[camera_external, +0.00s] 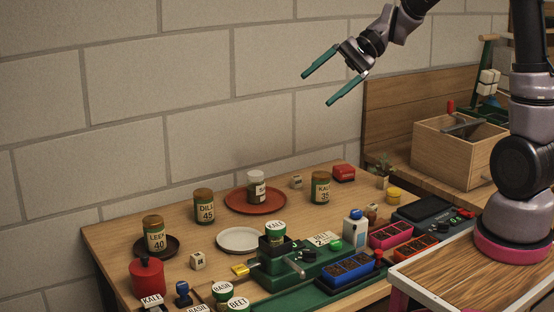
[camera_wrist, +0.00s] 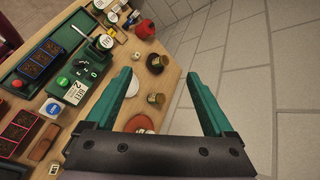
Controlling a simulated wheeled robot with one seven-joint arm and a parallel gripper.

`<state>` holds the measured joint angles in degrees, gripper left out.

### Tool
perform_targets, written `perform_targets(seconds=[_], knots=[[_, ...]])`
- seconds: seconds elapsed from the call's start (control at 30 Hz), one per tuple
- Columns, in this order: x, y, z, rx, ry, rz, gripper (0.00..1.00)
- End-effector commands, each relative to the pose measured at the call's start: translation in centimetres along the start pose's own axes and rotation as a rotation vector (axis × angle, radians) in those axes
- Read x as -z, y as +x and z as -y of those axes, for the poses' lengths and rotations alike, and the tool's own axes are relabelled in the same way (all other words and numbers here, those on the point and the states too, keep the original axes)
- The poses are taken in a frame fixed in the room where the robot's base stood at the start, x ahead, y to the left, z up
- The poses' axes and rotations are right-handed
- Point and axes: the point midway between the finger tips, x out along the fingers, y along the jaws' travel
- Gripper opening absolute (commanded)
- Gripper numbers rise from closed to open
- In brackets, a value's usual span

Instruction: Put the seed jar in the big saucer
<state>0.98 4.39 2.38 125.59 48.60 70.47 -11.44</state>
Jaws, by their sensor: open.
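The largest saucer, red-brown (camera_external: 238,207), lies at the back of the table. A jar with a pale lid (camera_external: 256,187) stands in it; its label is partly unreadable. Brown-lidded jars labelled DILL 45 (camera_external: 204,207) and KALE 35 (camera_external: 320,188) stand on bare wood on either side. A LEEK 40 jar (camera_external: 154,235) stands in a small dark saucer (camera_external: 174,250). Which jar is the seed jar I cannot tell. My gripper (camera_external: 317,89) is open and empty, high above the table. In the wrist view its jaws (camera_wrist: 157,75) partly hide the red-brown saucer (camera_wrist: 136,121).
A white saucer (camera_external: 238,241) lies empty at mid-table. A green device (camera_external: 285,267) holding a green-lidded KALE jar, seedling trays (camera_external: 347,268) and a red pot (camera_external: 147,277) crowd the front. A wooden box (camera_external: 450,150) stands right. The block wall rises behind.

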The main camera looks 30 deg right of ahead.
Motion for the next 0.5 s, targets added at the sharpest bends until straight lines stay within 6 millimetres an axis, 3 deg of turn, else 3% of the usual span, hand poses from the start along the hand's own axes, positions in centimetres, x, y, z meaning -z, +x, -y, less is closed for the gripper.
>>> perform_targets(seconds=[0.03, 0.2, 0.5], knots=[[-1.6, -1.7, -1.0, -0.035, -0.072, -0.05, 0.88], [-4.8, -6.8, -5.5, -0.169, -0.294, -0.241, 0.88], [-7.4, -15.2, -12.1, -0.34, -0.625, -0.601, 0.88]])
